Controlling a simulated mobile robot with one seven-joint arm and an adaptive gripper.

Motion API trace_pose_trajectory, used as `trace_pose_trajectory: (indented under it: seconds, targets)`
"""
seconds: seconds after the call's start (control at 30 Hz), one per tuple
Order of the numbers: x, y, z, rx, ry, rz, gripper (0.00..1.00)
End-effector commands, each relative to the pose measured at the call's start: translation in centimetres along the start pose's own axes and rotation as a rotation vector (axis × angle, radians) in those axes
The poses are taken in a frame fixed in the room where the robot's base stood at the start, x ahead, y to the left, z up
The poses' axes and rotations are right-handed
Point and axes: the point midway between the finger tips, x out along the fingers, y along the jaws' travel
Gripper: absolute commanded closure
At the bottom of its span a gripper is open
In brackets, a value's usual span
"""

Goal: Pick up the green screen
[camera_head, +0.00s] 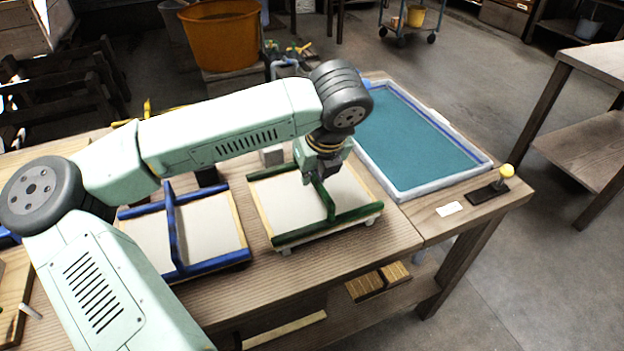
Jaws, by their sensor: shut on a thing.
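The green screen (346,225) is a pale mesh panel with green bars along its front edge and across its middle. It sits at or just above the wooden table, right of the blue-barred screen. My gripper (323,184) is over it, pointing down, and is shut on its middle green bar. I cannot tell whether the screen rests fully on the table.
The blue screen (212,226) lies close on the left. A tray of teal liquid (415,140) with a pale rim is on the right. A yellow-knobbed lever (490,190) stands at the table's right corner. An orange tub (222,38) is behind.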

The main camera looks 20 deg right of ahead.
Motion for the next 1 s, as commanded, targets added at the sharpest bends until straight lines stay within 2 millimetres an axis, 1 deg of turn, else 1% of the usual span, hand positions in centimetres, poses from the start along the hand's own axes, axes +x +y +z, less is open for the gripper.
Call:
trace_pose_trajectory:
  seconds: [0.17, 0.23, 0.47, 0.7, 0.8, 0.9, 1.0]
  targets:
    - [-1.5, 0.0, 0.7, -0.001, -0.004, 0.0, 1.0]
    - [-2.5, 0.0, 1.1, -0.001, -0.005, 0.0, 1.0]
    - [-4.5, 2.7, -3.0, 0.001, -0.006, 0.001, 1.0]
    - [-7.2, 5.8, -7.8, 0.0, -0.006, 0.002, 1.0]
    - [-8.1, 6.7, -9.3, 0.001, -0.005, 0.002, 1.0]
    - [-8.8, 7.3, -10.2, -0.001, -0.003, 0.0, 1.0]
    - [-9.2, 7.8, -10.8, -0.001, -0.002, 0.0, 1.0]
